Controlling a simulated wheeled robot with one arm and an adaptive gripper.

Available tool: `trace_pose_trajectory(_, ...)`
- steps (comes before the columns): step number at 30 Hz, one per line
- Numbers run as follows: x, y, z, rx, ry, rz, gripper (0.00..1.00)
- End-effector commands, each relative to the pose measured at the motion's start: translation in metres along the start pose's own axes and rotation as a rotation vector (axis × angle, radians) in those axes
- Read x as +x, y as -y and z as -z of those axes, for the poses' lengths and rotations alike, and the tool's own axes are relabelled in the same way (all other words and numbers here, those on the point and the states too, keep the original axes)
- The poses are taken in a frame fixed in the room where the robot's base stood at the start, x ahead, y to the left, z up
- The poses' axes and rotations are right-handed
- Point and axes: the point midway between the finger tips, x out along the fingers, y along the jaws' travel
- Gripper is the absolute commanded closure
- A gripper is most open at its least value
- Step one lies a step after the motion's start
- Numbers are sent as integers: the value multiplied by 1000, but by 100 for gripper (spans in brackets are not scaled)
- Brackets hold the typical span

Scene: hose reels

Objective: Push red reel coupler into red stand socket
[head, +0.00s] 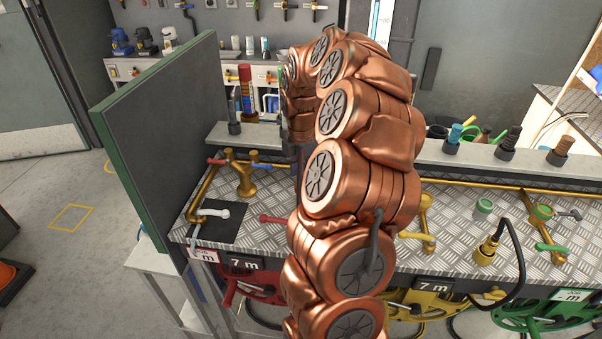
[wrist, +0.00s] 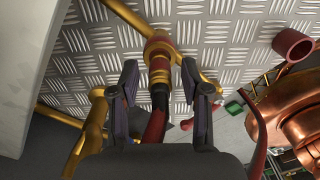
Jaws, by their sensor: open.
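In the wrist view my gripper (wrist: 158,92) is open, with one dark finger on each side of the red reel's coupler (wrist: 159,75). The coupler is brass with red bands, with a black sleeve and a red hose (wrist: 154,127) behind it. Visible gaps separate the fingers from the coupler. Its far end meets a brass fitting with a red ring (wrist: 158,41), perhaps the red stand socket; I cannot tell how deep it sits. In the head view my copper arm hides the gripper and coupler. The red reel (head: 249,284) is under the bench's left part.
Brass pipes (wrist: 92,130) run close to the left finger. A red cup (wrist: 292,46) stands at the right. In the head view a dark panel (head: 165,140) bounds the bench (head: 270,236) on the left; yellow and green fittings stand to the right.

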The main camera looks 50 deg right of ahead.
Motion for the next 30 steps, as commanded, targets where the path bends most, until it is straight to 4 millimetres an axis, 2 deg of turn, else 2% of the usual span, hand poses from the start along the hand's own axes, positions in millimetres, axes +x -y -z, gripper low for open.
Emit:
trace_pose_trajectory(5,-13,-2,0,-1,2,-4,53)
trace_pose_trajectory(21,-94,-1,0,1,2,-6,53)
trace_pose_trajectory(30,-118,0,0,2,0,-1,53)
